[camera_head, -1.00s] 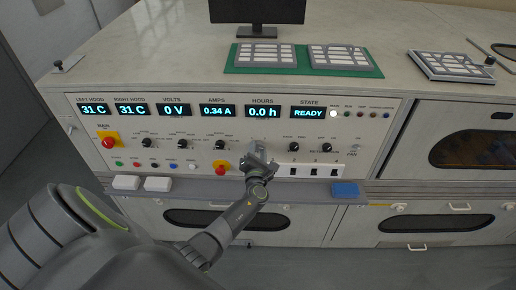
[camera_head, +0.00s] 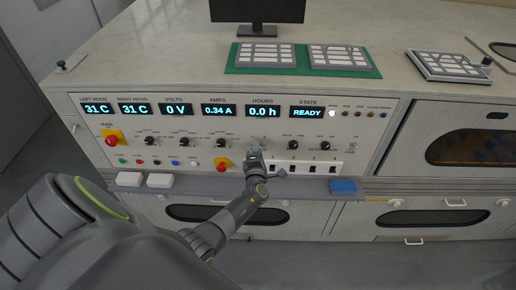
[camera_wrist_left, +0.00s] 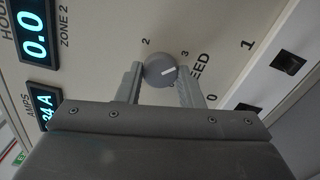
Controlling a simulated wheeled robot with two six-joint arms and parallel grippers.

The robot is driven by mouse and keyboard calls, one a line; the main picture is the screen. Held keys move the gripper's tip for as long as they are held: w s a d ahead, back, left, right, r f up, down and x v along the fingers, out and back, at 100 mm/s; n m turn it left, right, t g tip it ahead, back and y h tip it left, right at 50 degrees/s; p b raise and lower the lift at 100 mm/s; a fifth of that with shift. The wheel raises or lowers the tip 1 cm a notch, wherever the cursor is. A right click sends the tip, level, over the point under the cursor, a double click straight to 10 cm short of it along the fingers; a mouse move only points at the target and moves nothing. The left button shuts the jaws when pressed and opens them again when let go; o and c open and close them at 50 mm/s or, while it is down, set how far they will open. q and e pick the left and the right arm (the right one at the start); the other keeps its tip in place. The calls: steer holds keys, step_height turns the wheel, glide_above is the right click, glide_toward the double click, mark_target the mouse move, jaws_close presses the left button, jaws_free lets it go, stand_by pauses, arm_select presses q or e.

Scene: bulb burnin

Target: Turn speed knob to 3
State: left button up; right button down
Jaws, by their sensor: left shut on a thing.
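The speed knob (camera_wrist_left: 160,69) is a round grey dial with a white pointer line, on the cream panel. In the left wrist view its pointer aims right and slightly up, roughly toward the printed 3 and a little below it. A printed 2 is above the knob. My left gripper (camera_wrist_left: 160,85) has one finger on each side of the knob and is shut on it. In the head view the left gripper (camera_head: 254,153) reaches the panel below the hours display and hides the knob. My right gripper is not in view.
A row of switches (camera_head: 303,169) is right of my gripper, with more black knobs (camera_head: 293,145) above it. A ledge with a blue block (camera_head: 343,186) runs below. The state display (camera_head: 307,113) reads READY.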

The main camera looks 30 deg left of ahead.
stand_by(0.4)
arm_select(q)
steer(key=o, duration=1)
steer(key=shift+c, duration=0.2)
steer(key=b+v, duration=0.2)
steer(key=v, duration=1.5)
steer(key=shift+s, duration=0.2)
steer(key=shift+f, duration=0.1)
